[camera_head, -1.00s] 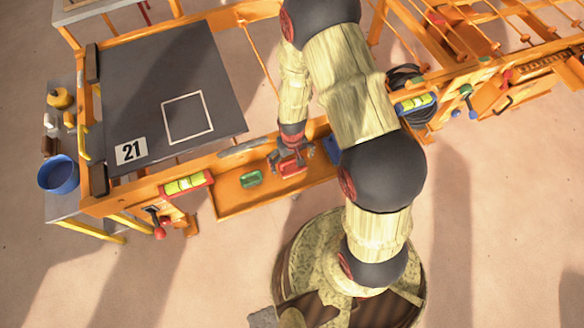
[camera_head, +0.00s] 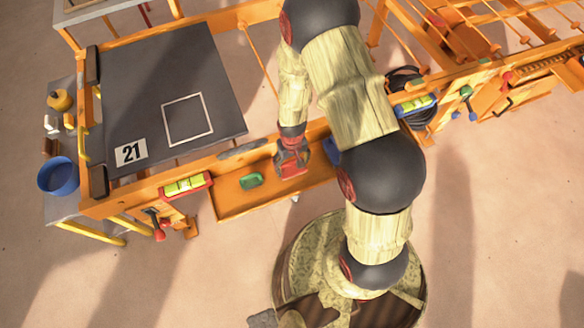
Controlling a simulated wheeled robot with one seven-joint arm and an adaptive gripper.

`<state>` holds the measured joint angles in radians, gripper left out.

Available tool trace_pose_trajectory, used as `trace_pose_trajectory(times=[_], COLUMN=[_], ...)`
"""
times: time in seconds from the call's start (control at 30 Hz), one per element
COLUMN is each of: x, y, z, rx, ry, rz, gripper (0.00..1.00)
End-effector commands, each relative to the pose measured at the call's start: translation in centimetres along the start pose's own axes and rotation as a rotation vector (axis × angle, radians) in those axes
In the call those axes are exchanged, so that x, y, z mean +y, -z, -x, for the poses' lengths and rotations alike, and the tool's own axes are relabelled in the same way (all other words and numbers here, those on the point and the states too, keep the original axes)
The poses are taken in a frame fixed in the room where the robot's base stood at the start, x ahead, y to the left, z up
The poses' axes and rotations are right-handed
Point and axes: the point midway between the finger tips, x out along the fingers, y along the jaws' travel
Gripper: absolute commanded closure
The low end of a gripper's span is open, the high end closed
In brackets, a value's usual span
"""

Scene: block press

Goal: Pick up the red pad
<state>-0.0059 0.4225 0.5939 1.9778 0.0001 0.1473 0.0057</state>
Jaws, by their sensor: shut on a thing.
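The red pad (camera_head: 292,169) is at my gripper (camera_head: 292,162), over the orange tray (camera_head: 235,203) at the front of the orange bench. My gripper is shut on the red pad, with its fingers at the pad's sides. I cannot tell whether the pad still touches the tray floor. A green pad (camera_head: 251,181) lies in the same tray, to the left of my gripper. A blue pad (camera_head: 331,150) shows partly at the right, mostly hidden by my arm.
A dark board (camera_head: 165,85) with a white square outline and a "21" label (camera_head: 131,152) lies behind the tray. A red-framed level (camera_head: 184,186) is fixed left of the tray. A blue bowl (camera_head: 58,176) stands at far left.

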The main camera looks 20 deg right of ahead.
Motion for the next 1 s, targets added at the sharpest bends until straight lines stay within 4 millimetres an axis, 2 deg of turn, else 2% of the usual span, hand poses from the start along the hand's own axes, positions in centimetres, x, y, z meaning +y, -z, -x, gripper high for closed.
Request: trace_pose_trajectory(times=[0.23,0.57,0.73,0.83,1.0], x=[0.0,0.0,0.0,0.0,0.0], y=[0.0,0.0,0.0,0.1,-2.8], z=[0.0,0.3,1.9,3.6,6.9], rx=[0.000,0.001,0.001,0.003,0.001], ry=[0.000,0.000,0.000,0.000,0.000], rz=[0.000,0.000,0.000,0.000,0.000], gripper=[0.56,0.56,0.56,0.56,0.56])
